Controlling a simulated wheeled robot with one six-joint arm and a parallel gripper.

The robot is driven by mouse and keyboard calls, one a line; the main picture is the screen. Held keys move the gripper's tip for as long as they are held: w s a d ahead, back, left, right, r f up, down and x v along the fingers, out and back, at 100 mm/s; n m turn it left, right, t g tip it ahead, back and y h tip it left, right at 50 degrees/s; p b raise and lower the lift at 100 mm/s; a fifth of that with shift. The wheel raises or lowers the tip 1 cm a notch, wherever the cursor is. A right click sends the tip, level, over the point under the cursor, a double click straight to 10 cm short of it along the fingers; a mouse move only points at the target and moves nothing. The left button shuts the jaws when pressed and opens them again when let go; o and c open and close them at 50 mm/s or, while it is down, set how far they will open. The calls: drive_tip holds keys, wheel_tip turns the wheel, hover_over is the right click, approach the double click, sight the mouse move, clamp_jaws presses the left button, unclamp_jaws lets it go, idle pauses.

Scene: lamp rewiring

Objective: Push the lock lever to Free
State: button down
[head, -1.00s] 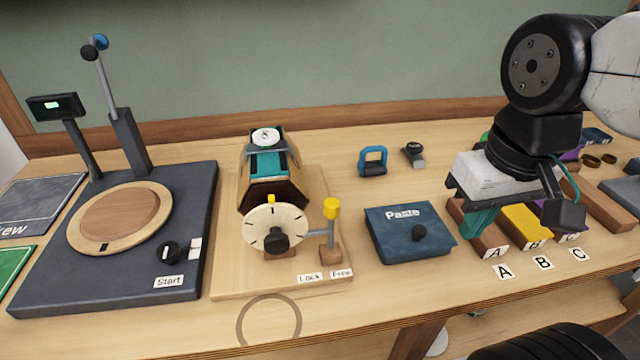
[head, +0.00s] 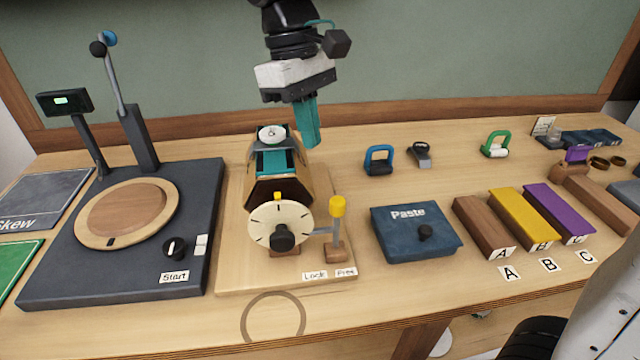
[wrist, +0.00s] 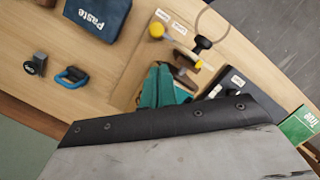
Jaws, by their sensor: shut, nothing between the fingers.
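The lock lever (head: 337,208) has a yellow knob on a grey upright post, beside the pale dial (head: 277,226) with its black centre knob. A grey bar runs between dial and lever. The lever's foot is by a small wooden block (head: 335,254), above the Lock label (head: 314,275) and Free label (head: 345,272); its upright stands nearer the Free side. The yellow knob also shows in the wrist view (wrist: 157,30). My gripper (head: 309,138) is shut and empty, its teal fingers pointing down near the back right of the dial's housing, apart from the lever. The fingertips show in the wrist view (wrist: 157,86).
The dark housing (head: 277,185) with a teal top stands behind the dial. The blue Paste box (head: 415,232) is to the right of the lever. A turntable base (head: 130,270) stands left. A blue clamp-like handle (head: 379,160) lies behind the box. Wood between is clear.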

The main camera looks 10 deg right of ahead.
hover_over(337, 225)
drive_tip(key=w+a, duration=0.2)
drive_tip(key=w, duration=0.1)
drive_tip(key=w+a+x, duration=0.1)
drive_tip(key=w+x, duration=0.1)
drive_tip(key=x, duration=0.8)
drive_tip(key=shift+s+a, duration=0.1)
drive_tip(key=shift+a, duration=0.15)
